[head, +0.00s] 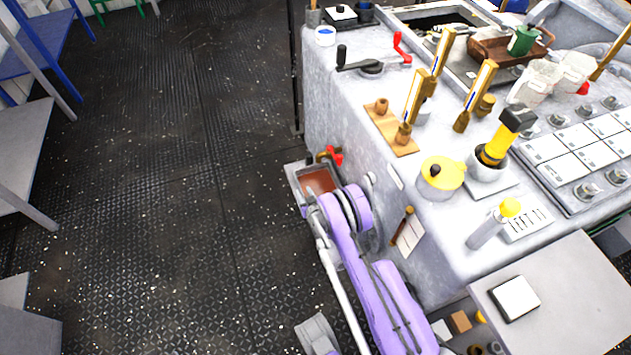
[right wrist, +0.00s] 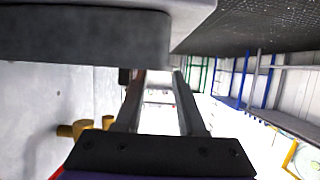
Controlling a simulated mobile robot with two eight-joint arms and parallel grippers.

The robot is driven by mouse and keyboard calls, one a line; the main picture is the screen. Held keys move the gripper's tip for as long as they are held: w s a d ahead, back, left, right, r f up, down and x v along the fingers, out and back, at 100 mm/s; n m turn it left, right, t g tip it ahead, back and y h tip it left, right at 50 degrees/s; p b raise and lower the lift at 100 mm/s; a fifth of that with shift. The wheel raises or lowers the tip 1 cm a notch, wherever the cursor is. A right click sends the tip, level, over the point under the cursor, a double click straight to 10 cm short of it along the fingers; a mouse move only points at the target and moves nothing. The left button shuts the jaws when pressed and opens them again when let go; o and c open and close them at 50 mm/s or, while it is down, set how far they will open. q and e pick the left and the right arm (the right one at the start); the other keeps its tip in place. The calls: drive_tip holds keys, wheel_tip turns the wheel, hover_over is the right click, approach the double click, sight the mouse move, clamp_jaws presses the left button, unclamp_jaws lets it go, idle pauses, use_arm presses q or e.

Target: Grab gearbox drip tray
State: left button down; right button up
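The gearbox drip tray (head: 297,178) is a shallow grey pan with reddish-brown contents, low on the left side of the grey machine in the head view. My purple right arm reaches forward to its near edge. My right gripper (head: 312,204) is beside the near end of the tray and partly hidden by the wrist. In the right wrist view, the two fingers (right wrist: 158,74) are apart, with the bright distant background visible between them. A dark slab fills the upper left there; I cannot tell what it is. My left gripper is not in view.
The grey machine (head: 330,110) stands right beside the tray. A brass valve with a red handle (head: 334,155) is just beyond it; brass knobs (right wrist: 75,129) show in the right wrist view. The dark deck (head: 170,200) to the left is clear. Blue-legged tables (head: 40,50) are farther left.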

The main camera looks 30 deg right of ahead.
sight(298, 185)
drive_tip(key=b+x, duration=0.1)
drive_tip(key=x, duration=0.7)
drive_tip(key=shift+w+r+b, duration=0.1)
drive_tip(key=shift+w+b, duration=0.05)
drive_tip(key=shift+b, duration=0.2)
clamp_jaws()
idle(1.0)
